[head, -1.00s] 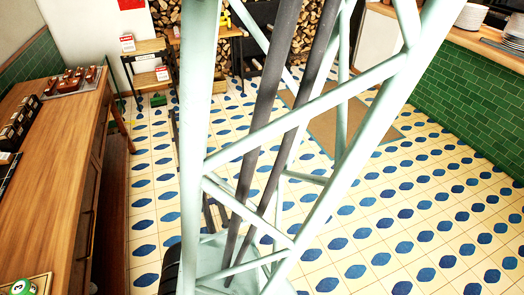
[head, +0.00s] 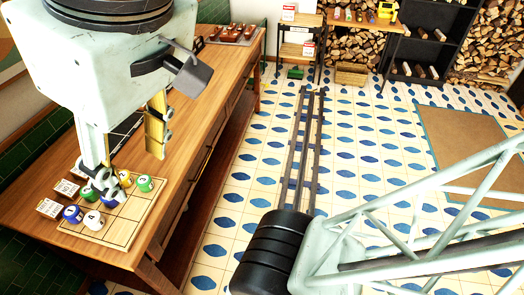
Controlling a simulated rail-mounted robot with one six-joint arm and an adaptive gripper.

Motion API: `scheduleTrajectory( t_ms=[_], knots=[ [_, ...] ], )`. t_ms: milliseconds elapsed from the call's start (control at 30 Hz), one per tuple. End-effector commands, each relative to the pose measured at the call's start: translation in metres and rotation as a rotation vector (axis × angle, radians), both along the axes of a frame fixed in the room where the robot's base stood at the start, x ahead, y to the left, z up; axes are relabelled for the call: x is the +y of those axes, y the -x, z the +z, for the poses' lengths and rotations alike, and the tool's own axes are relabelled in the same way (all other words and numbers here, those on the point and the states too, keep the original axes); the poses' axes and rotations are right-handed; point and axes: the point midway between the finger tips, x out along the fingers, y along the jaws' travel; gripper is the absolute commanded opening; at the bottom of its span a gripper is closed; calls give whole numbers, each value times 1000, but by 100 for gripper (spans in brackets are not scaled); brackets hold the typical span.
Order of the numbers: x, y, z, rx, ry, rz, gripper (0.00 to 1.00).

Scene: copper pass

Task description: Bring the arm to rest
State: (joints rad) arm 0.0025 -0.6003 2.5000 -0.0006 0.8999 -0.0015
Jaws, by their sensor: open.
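My gripper (head: 131,168) hangs in the upper left of the head view, fingers pointing down, with a gap between them. One finger has a yellow face; nothing shows between them. It is above or in front of a wooden board (head: 128,226) with a line grid on the wooden counter (head: 205,120). Several numbered round pieces stand on the board, among them a green one (head: 144,183) and a blue one (head: 73,214). The fingers partly cover some pieces. I cannot tell whether a finger touches any of them.
A tray of brown items (head: 233,34) is at the counter's far end. Shelves (head: 430,50) and stacked firewood (head: 355,60) line the back. The tiled floor (head: 370,165) in the middle is mostly clear.

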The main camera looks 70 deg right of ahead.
Motion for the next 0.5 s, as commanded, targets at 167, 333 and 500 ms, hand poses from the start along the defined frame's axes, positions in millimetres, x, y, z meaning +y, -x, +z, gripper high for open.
scheduleTrajectory(
  t_ms=[167, 333, 500],
  knots=[
    [0, 2, -1, 0, 1, 1, 44],
    [0, 2, -1, 0, 1, 1, 44],
    [0, 2, -6, 0, 2, 2, 44]
  ],
)
